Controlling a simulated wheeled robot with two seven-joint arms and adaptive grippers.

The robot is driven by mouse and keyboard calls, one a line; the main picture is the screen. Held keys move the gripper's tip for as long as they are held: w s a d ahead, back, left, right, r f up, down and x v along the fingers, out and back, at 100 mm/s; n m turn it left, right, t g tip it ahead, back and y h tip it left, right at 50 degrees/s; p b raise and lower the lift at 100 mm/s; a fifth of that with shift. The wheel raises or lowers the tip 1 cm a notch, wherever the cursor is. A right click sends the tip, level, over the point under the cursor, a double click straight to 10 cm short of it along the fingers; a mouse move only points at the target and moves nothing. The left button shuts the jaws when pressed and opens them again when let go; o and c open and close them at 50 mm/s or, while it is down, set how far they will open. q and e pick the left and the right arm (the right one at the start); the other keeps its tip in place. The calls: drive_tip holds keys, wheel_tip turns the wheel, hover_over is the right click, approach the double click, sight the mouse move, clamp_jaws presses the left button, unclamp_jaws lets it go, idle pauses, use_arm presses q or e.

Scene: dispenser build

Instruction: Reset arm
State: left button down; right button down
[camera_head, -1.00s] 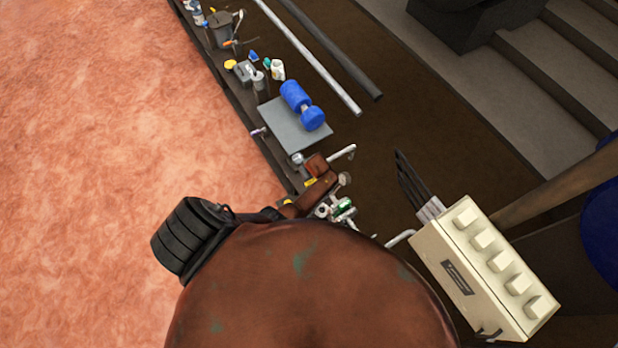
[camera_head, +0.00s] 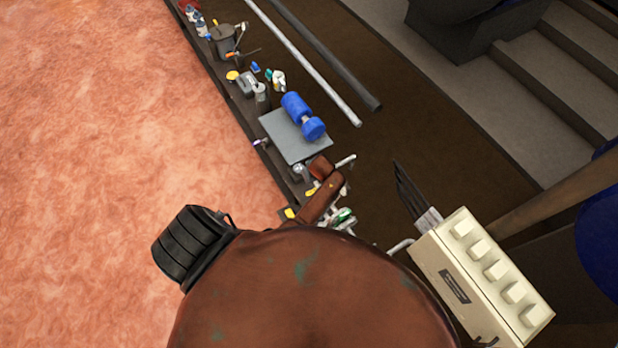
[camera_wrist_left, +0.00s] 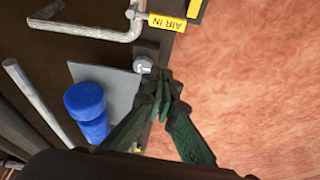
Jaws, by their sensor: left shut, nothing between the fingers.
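My left gripper (camera_wrist_left: 168,85) shows in the left wrist view with its green fingers brought together at the tips, shut and empty. Its tips lie over the strip beside a grey plate with a blue dumbbell-shaped part (camera_wrist_left: 86,112). In the head view the same blue part (camera_head: 303,115) lies on the grey plate (camera_head: 283,142). I cannot make out the left gripper clearly in the head view. My right gripper is in neither view.
A yellow "AIR IN" tag (camera_wrist_left: 167,23) sits by a bent metal pipe (camera_wrist_left: 95,33). A cream box with square buttons (camera_head: 480,280) stands at lower right. Tools and containers line the dark ledge at upper left. Grey steps (camera_head: 525,85) are at upper right. The reddish floor (camera_head: 100,120) is open.

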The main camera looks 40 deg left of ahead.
use_arm(q)
drive_tip(key=s+d+f+m+h, duration=0.15)
drive_tip(key=s+f+m, duration=0.35)
drive_tip(key=s+f, duration=0.85)
drive_tip(key=s+d+f+m+h, duration=0.15)
drive_tip(key=s+f+m, duration=0.35)
drive_tip(key=s+f, duration=0.9)
drive_tip(key=s+f+m, duration=0.1)
drive_tip(key=s+m, duration=0.3)
drive_tip(key=s, duration=1.6)
drive_tip(key=shift+d+g+b, duration=0.15)
drive_tip(key=shift+g+b, duration=0.2)
drive_tip(key=shift+g, duration=0.05)
drive_tip(key=shift+s, duration=0.1)
